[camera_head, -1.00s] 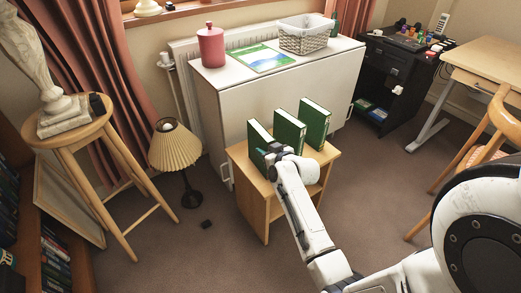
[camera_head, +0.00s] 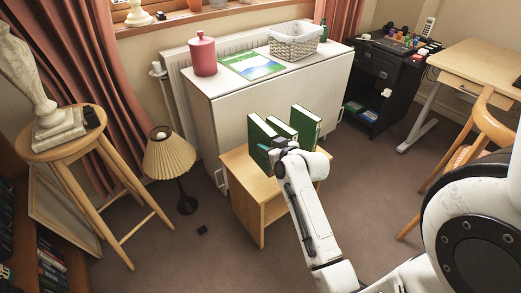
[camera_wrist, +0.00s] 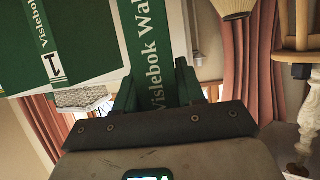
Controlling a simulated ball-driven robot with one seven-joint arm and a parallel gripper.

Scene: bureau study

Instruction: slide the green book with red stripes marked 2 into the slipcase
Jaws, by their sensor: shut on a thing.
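Three upright green book-like shapes stand on the small wooden cabinet (camera_head: 240,172) in the head view: a left one (camera_head: 261,132), a middle one (camera_head: 279,126) and a right one (camera_head: 307,122). My gripper (camera_head: 272,147) is at the near edge of the left one. In the wrist view, my gripper (camera_wrist: 155,98) is shut on a green book (camera_wrist: 158,50) with a white-lettered spine. Its number is hidden and no red stripes show. Beside it, apart, is a green spine marked 1 (camera_wrist: 42,35). I cannot tell which shape is the slipcase.
A white cabinet (camera_head: 240,130) with a red canister (camera_head: 202,54), a picture booklet (camera_head: 252,65) and a basket (camera_head: 295,40) stands behind. A lamp (camera_head: 168,155) and a stool (camera_head: 90,150) are on the left, a chair (camera_head: 480,150) on the right.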

